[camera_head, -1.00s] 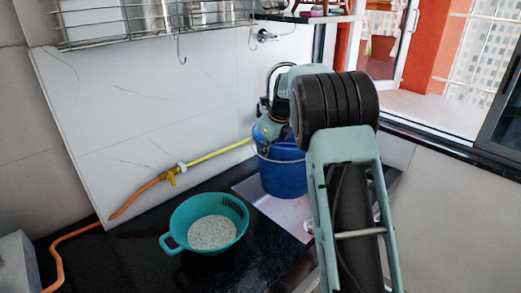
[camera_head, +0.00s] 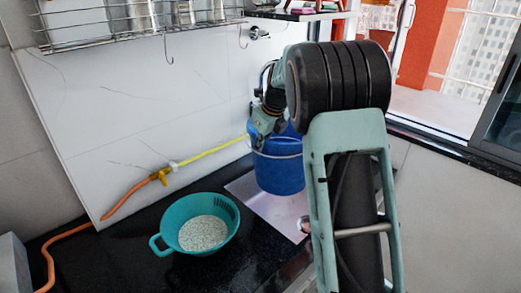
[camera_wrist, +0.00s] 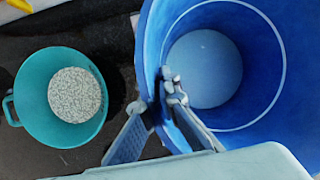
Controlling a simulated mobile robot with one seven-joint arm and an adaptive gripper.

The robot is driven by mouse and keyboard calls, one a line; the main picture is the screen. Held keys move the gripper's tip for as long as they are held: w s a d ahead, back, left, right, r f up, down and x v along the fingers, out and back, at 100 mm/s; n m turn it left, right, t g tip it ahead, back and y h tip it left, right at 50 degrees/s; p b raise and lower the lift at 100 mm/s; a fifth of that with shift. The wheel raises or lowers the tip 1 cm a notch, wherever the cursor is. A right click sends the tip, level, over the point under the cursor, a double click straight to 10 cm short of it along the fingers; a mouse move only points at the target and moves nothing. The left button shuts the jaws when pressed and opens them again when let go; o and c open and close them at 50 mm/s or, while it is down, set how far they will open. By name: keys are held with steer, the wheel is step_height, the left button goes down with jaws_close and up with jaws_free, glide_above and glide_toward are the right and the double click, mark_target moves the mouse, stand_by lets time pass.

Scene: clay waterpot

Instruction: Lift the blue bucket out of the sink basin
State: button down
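The blue bucket (camera_head: 279,170) stands upright over the pale metal sink basin (camera_head: 272,207) in the head view, with its thin handle across its front. I cannot tell whether its bottom touches the basin. In the wrist view I look down into the bucket (camera_wrist: 262,100); it looks empty. My gripper (camera_wrist: 172,88) is closed on the bucket's near left rim, with one finger outside the wall and one inside. In the head view my gripper (camera_head: 262,138) is at the bucket's upper left rim, and my arm hides the bucket's right side.
A teal colander (camera_head: 178,212) of pale grains sits on the black counter left of the basin; it also shows in the wrist view (camera_wrist: 35,105). An orange and yellow hose (camera_head: 160,177) runs along the white wall. A wire rack (camera_head: 140,25) with hooks hangs above.

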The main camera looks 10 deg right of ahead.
steer(key=shift+r+p, duration=1.35)
steer(key=shift+r, duration=1.55)
step_height(320, 180, up, 8)
steer(key=p, duration=0.7)
steer(key=shift+f, duration=0.25)
